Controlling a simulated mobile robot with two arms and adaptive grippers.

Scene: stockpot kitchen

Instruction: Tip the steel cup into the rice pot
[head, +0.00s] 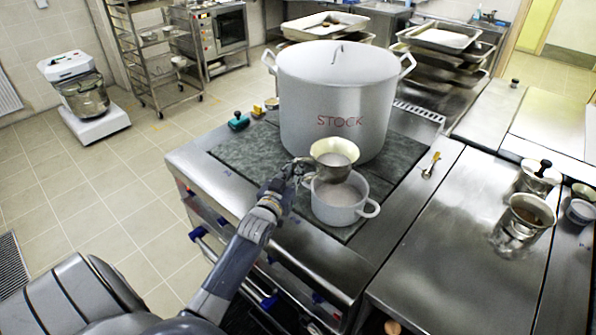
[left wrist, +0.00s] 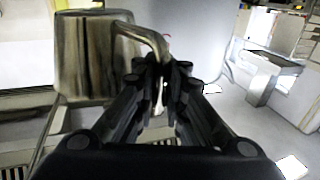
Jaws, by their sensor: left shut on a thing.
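The steel cup (head: 333,163) is in my left gripper (head: 300,170), above the rice pot. Its mouth faces up toward the head camera and pale contents show inside; how far it is tilted I cannot tell. In the left wrist view the cup (left wrist: 92,58) is at upper left, and the fingers (left wrist: 160,80) are shut on its curved handle (left wrist: 150,38). The rice pot (head: 336,214) is a small white two-handled pot on the dark stove top, with pale contents. The cup hides its back rim. My right gripper is not in view.
A big lidded pot marked STOCK (head: 335,105) stands just behind the rice pot. A small brass-coloured item (head: 431,166) lies to the right. Another steel cup (head: 525,219) with brown contents stands on the right counter. The steel counter (head: 430,255) between is clear.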

